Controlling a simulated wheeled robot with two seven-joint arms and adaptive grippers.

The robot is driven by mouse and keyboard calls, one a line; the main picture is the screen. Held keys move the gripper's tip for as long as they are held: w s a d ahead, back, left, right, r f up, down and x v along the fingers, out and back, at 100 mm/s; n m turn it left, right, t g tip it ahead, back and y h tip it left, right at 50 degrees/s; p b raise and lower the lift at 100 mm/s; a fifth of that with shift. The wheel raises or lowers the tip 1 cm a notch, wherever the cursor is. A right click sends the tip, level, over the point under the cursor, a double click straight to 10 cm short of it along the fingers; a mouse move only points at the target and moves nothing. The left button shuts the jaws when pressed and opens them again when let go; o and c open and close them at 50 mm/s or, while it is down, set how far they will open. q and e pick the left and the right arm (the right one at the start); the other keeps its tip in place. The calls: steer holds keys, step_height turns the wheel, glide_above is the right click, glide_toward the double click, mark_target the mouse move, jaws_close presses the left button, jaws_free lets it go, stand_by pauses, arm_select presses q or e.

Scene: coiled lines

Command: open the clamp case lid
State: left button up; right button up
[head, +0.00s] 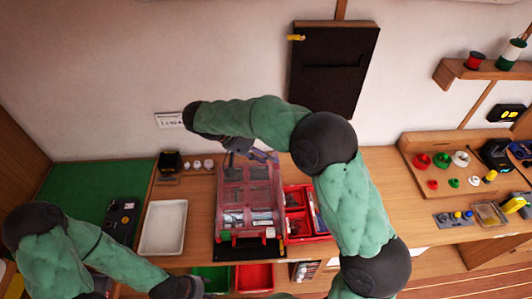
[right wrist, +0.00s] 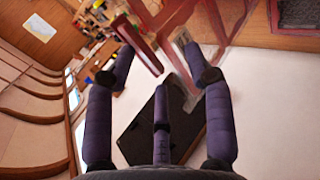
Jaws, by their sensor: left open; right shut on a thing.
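The clamp case (head: 250,236) is red, with a clear, red-tinted lid (head: 247,185), and sits on the counter at the centre of the head view. Grey contents show through it. My right gripper (head: 247,154) is at the far end of the case, shut on the lid. In the right wrist view, the lid's red frame (right wrist: 142,45) crosses between and beyond the purple fingers (right wrist: 165,68). The lid's exact tilt is hard to tell. My left gripper (head: 190,288) is open and empty at the lower edge of the head view, partly cut off, apart from the case.
A white tray (head: 163,228) lies left of the case, and a red divided box (head: 299,212) stands close on its right. Green and red bins (head: 254,277) are below the counter's front edge. My right arm covers the counter's middle. A dark board (head: 333,70) hangs on the wall.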

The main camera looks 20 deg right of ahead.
arm_select(q)
steer(key=shift+d, duration=0.1)
arm_select(e)
steer(key=v, duration=1.2)
steer(key=shift+f, duration=0.1)
